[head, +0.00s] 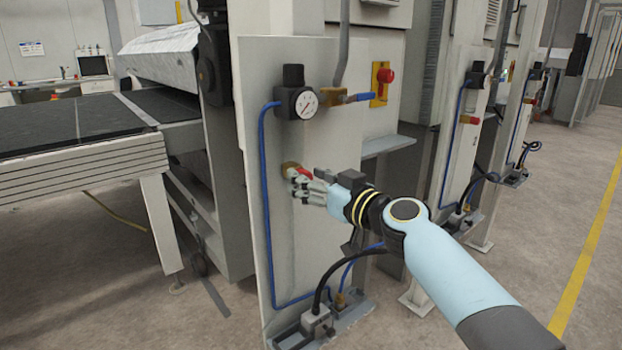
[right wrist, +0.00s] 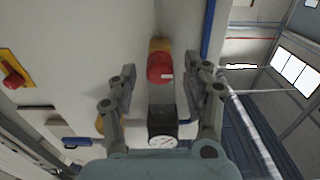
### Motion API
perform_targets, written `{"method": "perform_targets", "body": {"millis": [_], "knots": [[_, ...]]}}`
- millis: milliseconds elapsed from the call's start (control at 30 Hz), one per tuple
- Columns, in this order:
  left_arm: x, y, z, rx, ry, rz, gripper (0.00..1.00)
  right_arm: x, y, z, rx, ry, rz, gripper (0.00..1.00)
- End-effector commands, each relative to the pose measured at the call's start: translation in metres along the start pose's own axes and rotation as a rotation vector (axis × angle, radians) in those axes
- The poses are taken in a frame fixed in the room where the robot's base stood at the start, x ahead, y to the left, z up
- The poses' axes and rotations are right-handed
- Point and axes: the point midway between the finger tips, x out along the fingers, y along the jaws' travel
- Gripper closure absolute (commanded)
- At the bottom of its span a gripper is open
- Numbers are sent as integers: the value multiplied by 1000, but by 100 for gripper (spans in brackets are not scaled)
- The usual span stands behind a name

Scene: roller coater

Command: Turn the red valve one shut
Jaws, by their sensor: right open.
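The red valve (head: 303,173) is a small red handle on a brass body, fixed to the pale machine panel below the pressure gauge. It is partly hidden by my right gripper in the head view. In the right wrist view the red valve (right wrist: 160,68) stands between the two fingers. My right gripper (head: 308,187) reaches in from the right, close to the panel. In the right wrist view the right gripper (right wrist: 164,78) is open, with a finger on each side of the valve and gaps to both. My left gripper is not in view.
A black pressure gauge (head: 303,102) sits above the valve, with a blue-handled brass fitting (head: 345,98) beside it. A red button on a yellow plate (head: 382,82) is further right. A blue hose (head: 264,200) runs down the panel. A conveyor (head: 80,180) stands left.

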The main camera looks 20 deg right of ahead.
Motion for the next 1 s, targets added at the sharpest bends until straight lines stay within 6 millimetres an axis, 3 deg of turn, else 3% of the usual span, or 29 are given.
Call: {"method": "perform_targets", "body": {"millis": [167, 533, 1000], "knots": [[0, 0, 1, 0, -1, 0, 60, 0, 0, 0, 0, 0, 0, 51], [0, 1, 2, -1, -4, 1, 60, 0, 0, 0, 0, 0, 0, 99], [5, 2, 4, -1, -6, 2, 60, 0, 0, 1, 92, -1, 0, 100]]}}
